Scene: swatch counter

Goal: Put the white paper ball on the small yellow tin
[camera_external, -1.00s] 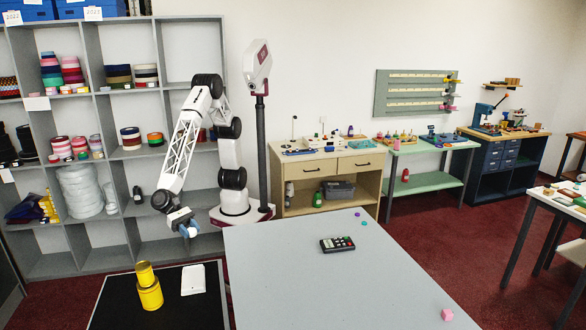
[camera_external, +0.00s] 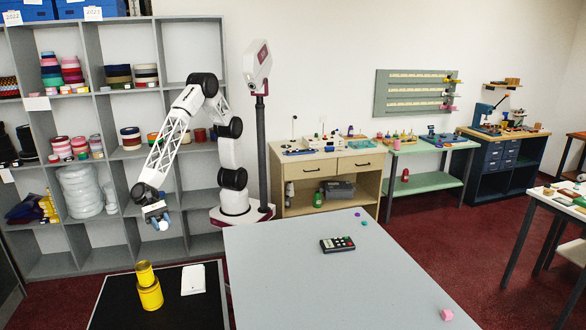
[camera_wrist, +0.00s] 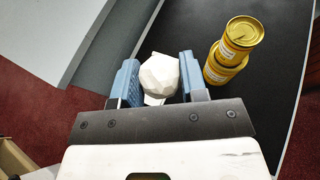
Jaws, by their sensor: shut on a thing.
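The white paper ball (camera_wrist: 159,76) is between the blue fingers of my gripper (camera_wrist: 158,82) in the wrist view, and the gripper is shut on it. In the external view my gripper (camera_external: 159,219) holds the ball (camera_external: 163,225) in the air, above and a little right of the tins. The small yellow tin (camera_external: 145,273) stands on a larger yellow tin (camera_external: 151,295) on the black mat. In the wrist view the small tin (camera_wrist: 243,33) is right of my gripper, its top bare, with the larger tin (camera_wrist: 223,65) under it.
The black mat (camera_external: 188,314) also carries a white paper packet (camera_external: 193,279) right of the tins. A grey table (camera_external: 290,270) with a remote (camera_external: 338,244) stands to the right. Grey shelves (camera_external: 105,180) stand behind my arm.

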